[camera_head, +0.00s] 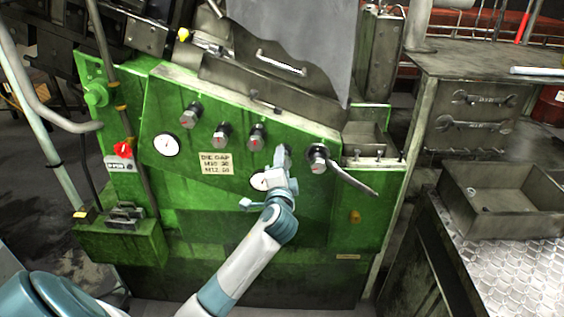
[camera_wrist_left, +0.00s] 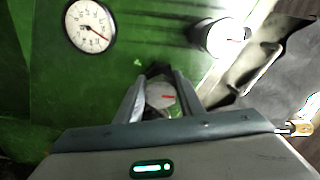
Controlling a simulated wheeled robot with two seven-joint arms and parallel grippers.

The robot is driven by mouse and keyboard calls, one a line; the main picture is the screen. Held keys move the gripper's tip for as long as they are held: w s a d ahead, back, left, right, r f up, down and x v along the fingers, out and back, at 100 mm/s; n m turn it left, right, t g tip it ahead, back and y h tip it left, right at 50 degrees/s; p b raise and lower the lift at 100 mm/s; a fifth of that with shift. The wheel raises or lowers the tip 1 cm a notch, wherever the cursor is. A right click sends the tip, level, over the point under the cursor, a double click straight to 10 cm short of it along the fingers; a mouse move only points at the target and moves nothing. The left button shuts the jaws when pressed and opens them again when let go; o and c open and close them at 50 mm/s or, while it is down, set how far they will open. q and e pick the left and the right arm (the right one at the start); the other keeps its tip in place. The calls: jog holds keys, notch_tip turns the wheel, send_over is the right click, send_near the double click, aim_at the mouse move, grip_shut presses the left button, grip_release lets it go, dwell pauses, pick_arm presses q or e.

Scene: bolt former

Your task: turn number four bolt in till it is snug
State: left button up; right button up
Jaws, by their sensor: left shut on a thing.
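A row of dark round bolts with pale, red-marked ends runs across the green machine front: the first (camera_head: 191,115), second (camera_head: 222,133), third (camera_head: 256,137), fourth (camera_head: 284,152) and fifth (camera_head: 318,158). My left gripper (camera_head: 283,162) is at the fourth bolt and covers most of it. In the left wrist view the gripper's two fingers (camera_wrist_left: 162,98) are shut around the bolt's end (camera_wrist_left: 161,95), whose short red mark shows between them. A neighbouring bolt (camera_wrist_left: 222,38) stands clear at the upper right. My right gripper is not in view.
A lever handle (camera_head: 352,178) slants out beside the fifth bolt. Dial gauges (camera_head: 166,145) and a label plate (camera_head: 216,163) sit on the panel; one gauge (camera_wrist_left: 90,26) is near my fingers. A metal bin (camera_head: 502,196) stands on the bench at right.

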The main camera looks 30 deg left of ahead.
pick_arm(q)
jog(key=o, duration=1.1)
jog(key=shift+c, duration=0.2)
jog(key=shift+s+d+f, duration=0.1)
jog(key=shift+s+d, duration=0.15)
jog(key=shift+s, duration=0.1)
jog(key=b+v, duration=0.5)
jog(key=v, duration=1.1)
jog(key=shift+s+d, duration=0.25)
jog(key=shift+w+f, duration=0.1)
